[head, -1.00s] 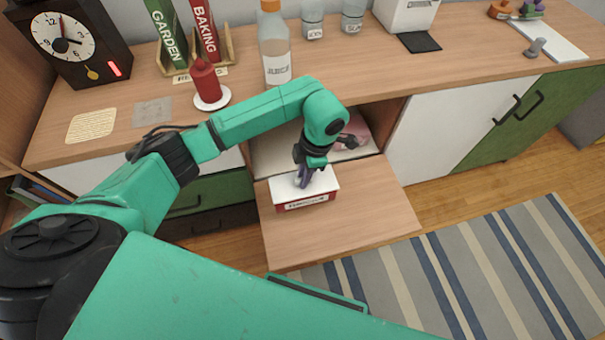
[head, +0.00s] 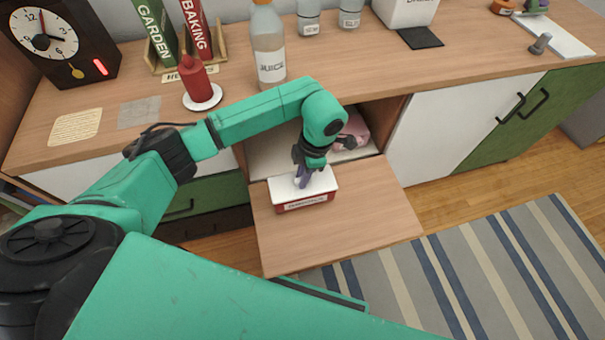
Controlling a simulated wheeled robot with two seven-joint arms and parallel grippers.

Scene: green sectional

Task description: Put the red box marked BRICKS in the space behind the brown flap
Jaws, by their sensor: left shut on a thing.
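The red box (head: 305,204) has a white top and a label on its front too small to read surely. It is over the brown flap (head: 370,212), near the flap's inner edge. The flap is folded down flat, and the space behind it (head: 268,152) is open below the counter. My left gripper (head: 303,180) comes down on the box's top and is shut on it; the exact grip is partly hidden by the wrist. I cannot tell whether the box touches the flap. My right gripper is not in view.
A pink thing (head: 354,128) lies inside the space at the right, partly hidden by my wrist. A white door (head: 435,125) stands right of the opening.

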